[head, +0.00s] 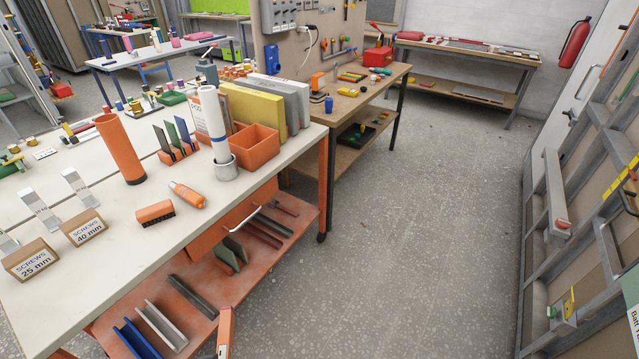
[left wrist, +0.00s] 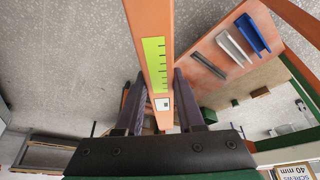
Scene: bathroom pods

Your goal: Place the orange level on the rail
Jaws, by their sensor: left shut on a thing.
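The orange level (left wrist: 146,18) is a long orange bar with a yellow-green scale on its face. My left gripper (left wrist: 160,98) is shut on it in the left wrist view, with one dark finger on each side. In the head view, an upright orange bar end (head: 225,335) at the bottom edge looks like the same level, in front of the workbench; my gripper does not show there. A grey metal frame with rails (head: 554,185) stands along the right wall, well apart from the level. I cannot tell which rail is meant. My right gripper is not in view.
The white-topped workbench (head: 95,262) with an orange lower shelf (head: 205,262) is at left, holding an orange tube (head: 120,150), screw boxes (head: 84,228) and an orange bin (head: 255,147). Clear grey floor (head: 420,210) lies between the bench and the right wall.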

